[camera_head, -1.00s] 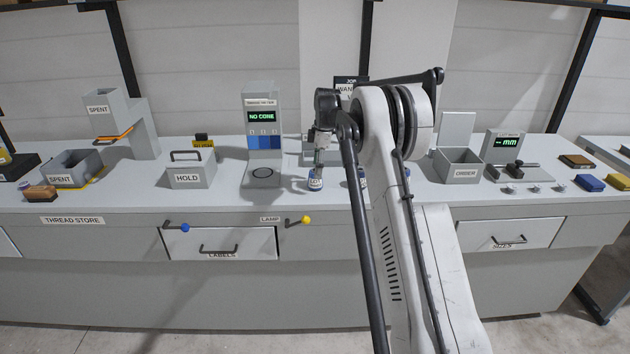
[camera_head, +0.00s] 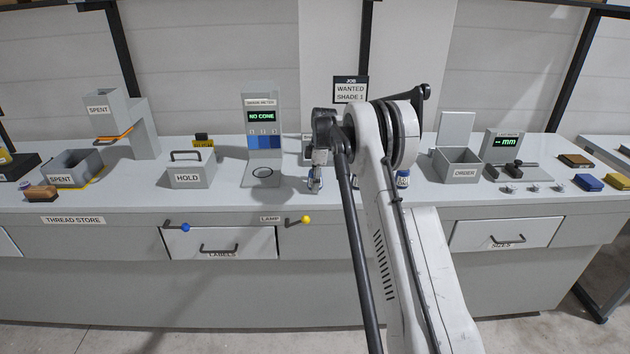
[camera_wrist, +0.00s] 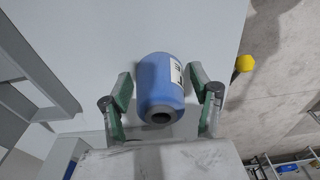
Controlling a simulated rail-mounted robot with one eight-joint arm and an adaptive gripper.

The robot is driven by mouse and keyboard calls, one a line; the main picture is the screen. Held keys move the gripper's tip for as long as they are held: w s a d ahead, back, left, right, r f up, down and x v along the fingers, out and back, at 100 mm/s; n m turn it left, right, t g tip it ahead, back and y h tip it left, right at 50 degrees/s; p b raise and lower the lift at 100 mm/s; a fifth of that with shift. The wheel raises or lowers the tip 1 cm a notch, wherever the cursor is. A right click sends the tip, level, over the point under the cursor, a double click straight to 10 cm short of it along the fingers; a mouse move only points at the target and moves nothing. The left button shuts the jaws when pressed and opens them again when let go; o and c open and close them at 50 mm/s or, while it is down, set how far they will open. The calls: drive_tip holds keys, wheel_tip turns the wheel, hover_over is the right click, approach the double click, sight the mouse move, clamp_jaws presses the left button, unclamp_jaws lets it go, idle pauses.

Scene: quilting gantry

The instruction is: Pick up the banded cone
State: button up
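A blue cone (camera_wrist: 160,85) with a white label and a dark hole in its near end fills the middle of the wrist view. My gripper (camera_wrist: 161,92) is open, with one green-padded finger on each side of the cone and small gaps showing. In the head view my gripper (camera_head: 316,176) is low over the counter and largely hides this cone. Another blue-and-white cone (camera_head: 403,179) stands to the right, partly hidden by my arm. I cannot make out a band on either cone.
A meter (camera_head: 262,100) reading "NO CONE" stands left of my gripper, with the HOLD box (camera_head: 188,178) further left. The ORDER box (camera_head: 465,172) is to the right. A yellow lamp knob (camera_head: 306,220) sticks out at the counter front, also in the wrist view (camera_wrist: 244,63).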

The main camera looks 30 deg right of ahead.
drive_tip(key=c, duration=1)
drive_tip(key=shift+o, duration=0.2)
drive_tip(key=shift+r, duration=0.1)
